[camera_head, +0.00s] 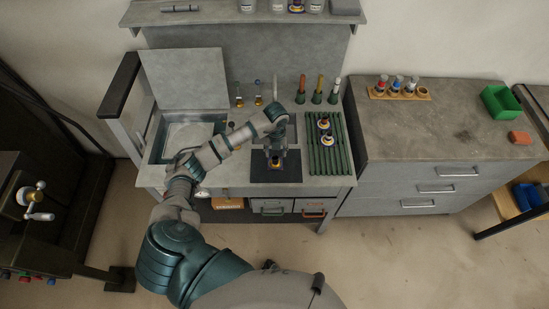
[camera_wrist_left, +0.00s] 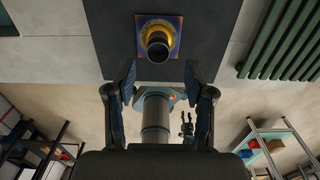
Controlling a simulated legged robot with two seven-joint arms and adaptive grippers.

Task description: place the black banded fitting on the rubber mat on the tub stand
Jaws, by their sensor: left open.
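The black banded fitting (camera_wrist_left: 158,42) has a dark round opening and a yellow band. It stands on a small purple and orange square on the dark rubber mat (camera_wrist_left: 105,30). In the head view, the fitting (camera_head: 276,163) is partly hidden below my left gripper (camera_head: 275,153), over the mat (camera_head: 262,174). In the left wrist view, the left gripper (camera_wrist_left: 160,82) is open, its fingers apart, with the fitting beyond the tips and nothing held. A dark pronged shape (camera_wrist_left: 187,124), possibly my right gripper, is too small to read. I cannot tell which part is the tub stand.
Right of the mat, a green slatted rack (camera_head: 334,160) bears two yellow-banded fittings (camera_head: 323,124). A recessed basin (camera_head: 165,137) with a raised lid (camera_head: 185,78) lies left. The right-hand cabinet (camera_head: 430,130) holds a green bin (camera_head: 500,103).

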